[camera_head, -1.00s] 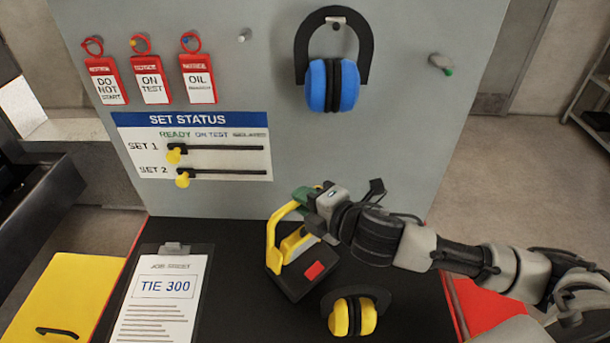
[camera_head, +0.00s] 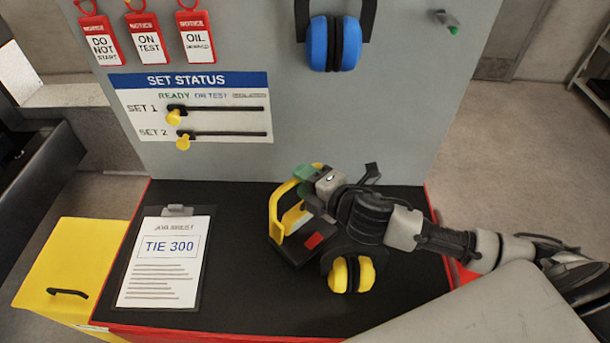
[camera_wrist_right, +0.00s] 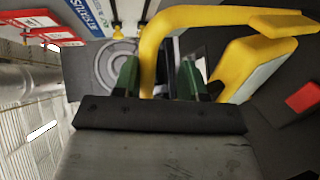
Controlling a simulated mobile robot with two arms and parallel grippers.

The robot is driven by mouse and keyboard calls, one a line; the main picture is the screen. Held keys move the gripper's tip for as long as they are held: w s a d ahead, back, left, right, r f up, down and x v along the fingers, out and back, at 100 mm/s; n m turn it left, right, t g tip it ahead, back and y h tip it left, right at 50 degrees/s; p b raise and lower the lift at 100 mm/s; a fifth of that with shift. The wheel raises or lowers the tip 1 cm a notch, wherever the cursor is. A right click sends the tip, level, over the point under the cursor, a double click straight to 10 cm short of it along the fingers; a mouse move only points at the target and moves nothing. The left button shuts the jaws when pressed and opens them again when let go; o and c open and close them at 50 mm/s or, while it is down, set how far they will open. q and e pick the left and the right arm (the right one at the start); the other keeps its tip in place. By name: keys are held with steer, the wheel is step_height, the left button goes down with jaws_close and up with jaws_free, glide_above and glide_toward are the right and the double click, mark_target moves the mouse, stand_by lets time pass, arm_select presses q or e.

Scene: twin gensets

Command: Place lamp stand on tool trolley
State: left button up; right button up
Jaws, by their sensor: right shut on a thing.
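The lamp stand is a yellow-handled lamp (camera_head: 277,220) with a dark base and a red patch, at the middle of the tool trolley in the head view. My right gripper (camera_head: 314,192) comes in from the right and is shut on its yellow handle. In the right wrist view, the yellow handle (camera_wrist_right: 152,45) rises between the green-padded fingers (camera_wrist_right: 158,82). The tool trolley has a black top (camera_head: 240,275) with red edges. The lamp's base is over this top; I cannot tell whether it touches. My left gripper is not in view.
Yellow earmuffs (camera_head: 348,275) lie just right of the lamp base, close to it. A clipboard (camera_head: 165,255) lies on the left of the top. A grey board (camera_head: 340,125) with blue earmuffs (camera_head: 335,45) stands behind. The front middle of the top is clear.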

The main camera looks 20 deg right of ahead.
steer(key=shift+o, duration=0.5)
steer(key=shift+s+f, duration=0.15)
steer(key=shift+f, duration=0.2)
steer(key=b+v, duration=0.4)
steer(key=v, duration=0.8)
steer(key=shift+r, duration=0.3)
steer(key=shift+a, duration=0.1)
